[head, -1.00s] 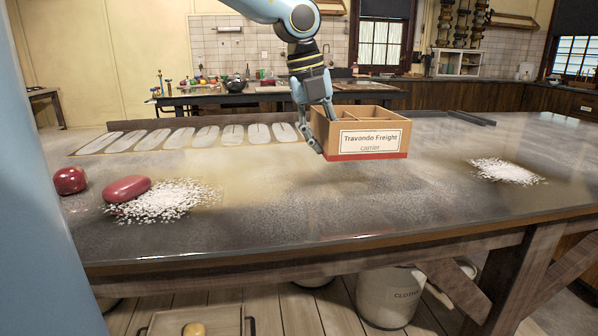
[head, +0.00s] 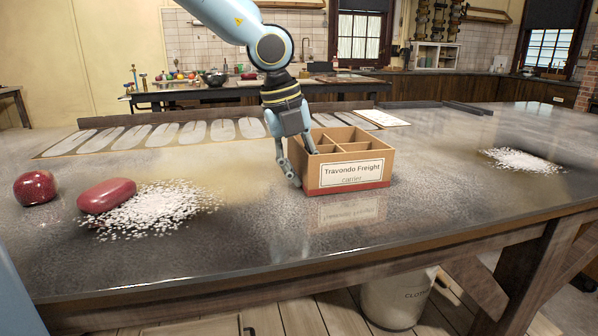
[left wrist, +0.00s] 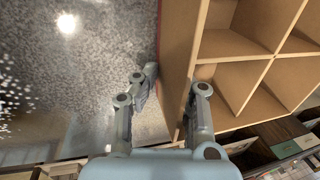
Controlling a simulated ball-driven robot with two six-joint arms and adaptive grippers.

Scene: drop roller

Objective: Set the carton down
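The carton (head: 350,194) is an open wooden box with inner dividers, a red band along its base and a "Travondo Freight carrier" label. It is upright in the middle of the table (head: 230,255). Its reflection starts right beneath it, so its base is on or very close to the tabletop. In the left wrist view the left gripper (left wrist: 172,88) has one finger outside that wall and one inside a compartment of the carton (left wrist: 238,45). My right gripper is not in view.
A red oval object (head: 106,196), a dark red ball (head: 35,188) and white granules (head: 160,208) lie at the left. Another white granule patch (head: 522,160) lies at the right. Pale oval pads (head: 165,134) line the back. The tabletop around the carton is largely clear.

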